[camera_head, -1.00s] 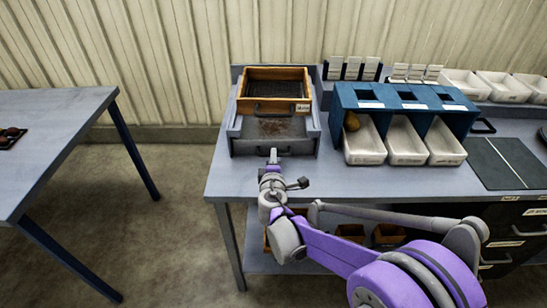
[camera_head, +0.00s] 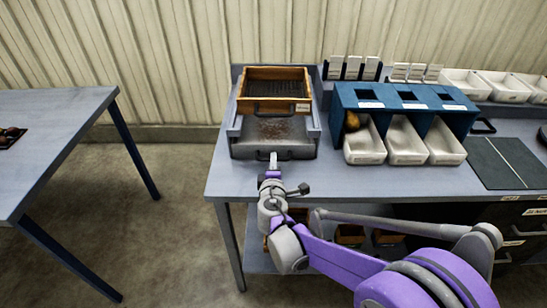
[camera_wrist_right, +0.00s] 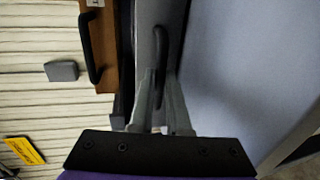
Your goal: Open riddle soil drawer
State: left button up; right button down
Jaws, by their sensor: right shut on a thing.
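The riddle (camera_head: 235,125) stands at the left end of the workbench, with a wooden-framed sieve (camera_head: 308,90) on top. Below the sieve is the grey soil drawer (camera_head: 300,150), with brown soil showing behind its front. My right gripper (camera_head: 273,158) is at the middle of the drawer front. In the right wrist view its two fingers (camera_wrist_right: 161,103) are around the dark drawer handle (camera_wrist_right: 162,45), shut on it. The drawer front (camera_wrist_right: 146,35) also shows there, beside the sieve's wooden frame (camera_wrist_right: 106,72). My left gripper is out of view.
A blue stand (camera_head: 340,100) with white bins (camera_head: 365,150) is to the right on the workbench (camera_head: 400,178). A dark mat (camera_head: 515,160) lies farther right. A separate table (camera_head: 60,125) is at the left, with open floor between. The bench top before the drawer is clear.

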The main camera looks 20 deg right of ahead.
jog(key=f+v, duration=0.1)
jog(key=v, duration=0.7)
jog(key=f+v, duration=0.2)
jog(key=v, duration=0.6)
jog(key=shift+s+a+p, duration=0.25)
jog(key=shift+s+p, duration=0.2)
jog(key=shift+s, duration=0.2)
jog(key=shift+f, duration=0.15)
jog(key=c, duration=0.9)
grip_release()
jog(key=p+v, duration=0.1)
jog(key=v, duration=1)
